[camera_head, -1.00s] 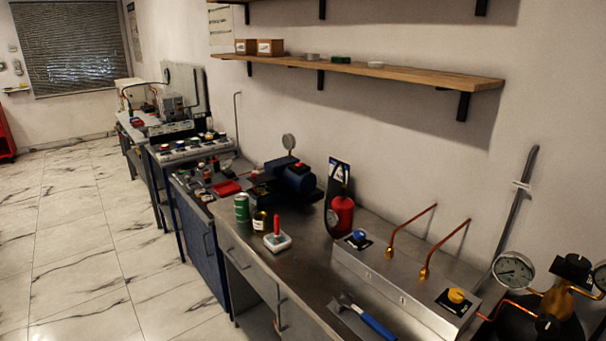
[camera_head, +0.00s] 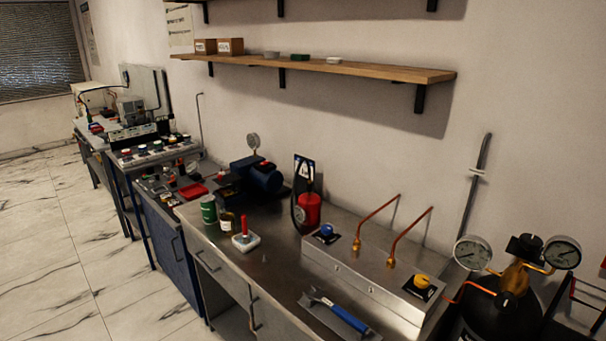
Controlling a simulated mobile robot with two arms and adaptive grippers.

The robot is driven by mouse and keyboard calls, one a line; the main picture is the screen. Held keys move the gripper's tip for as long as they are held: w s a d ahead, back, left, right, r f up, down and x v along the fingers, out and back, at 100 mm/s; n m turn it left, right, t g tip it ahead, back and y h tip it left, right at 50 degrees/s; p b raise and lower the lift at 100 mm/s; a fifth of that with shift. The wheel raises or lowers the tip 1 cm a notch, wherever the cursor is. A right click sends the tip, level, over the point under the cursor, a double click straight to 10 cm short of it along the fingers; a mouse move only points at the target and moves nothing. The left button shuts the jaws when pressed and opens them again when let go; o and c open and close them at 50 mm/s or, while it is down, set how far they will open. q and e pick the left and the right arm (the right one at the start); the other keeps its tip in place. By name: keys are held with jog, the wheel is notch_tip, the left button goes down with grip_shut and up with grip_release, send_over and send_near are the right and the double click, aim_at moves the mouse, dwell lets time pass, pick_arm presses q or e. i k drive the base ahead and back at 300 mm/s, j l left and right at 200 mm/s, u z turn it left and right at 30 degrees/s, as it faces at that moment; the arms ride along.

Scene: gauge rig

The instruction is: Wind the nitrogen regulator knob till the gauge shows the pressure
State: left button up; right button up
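The regulator sits on top of a dark gas cylinder (camera_head: 500,312) at the lower right. Its body is brass (camera_head: 515,278) with a black knob (camera_head: 523,247) on top. Two round white-faced gauges flank it, a left gauge (camera_head: 472,253) and a right gauge (camera_head: 562,252). Their needles and markings are too small to read. A copper tube runs left from the regulator towards the steel box on the bench. Neither of my grippers shows in this view.
A steel bench (camera_head: 280,248) runs along the wall, bearing a steel box (camera_head: 365,283) with blue (camera_head: 326,230) and yellow (camera_head: 421,281) knobs. A blue-handled tool (camera_head: 340,310) lies at its front. A wooden shelf (camera_head: 350,69) hangs above. Open tiled floor (camera_head: 60,260) lies left.

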aim_at(505, 302)
jog(key=z, duration=1.3)
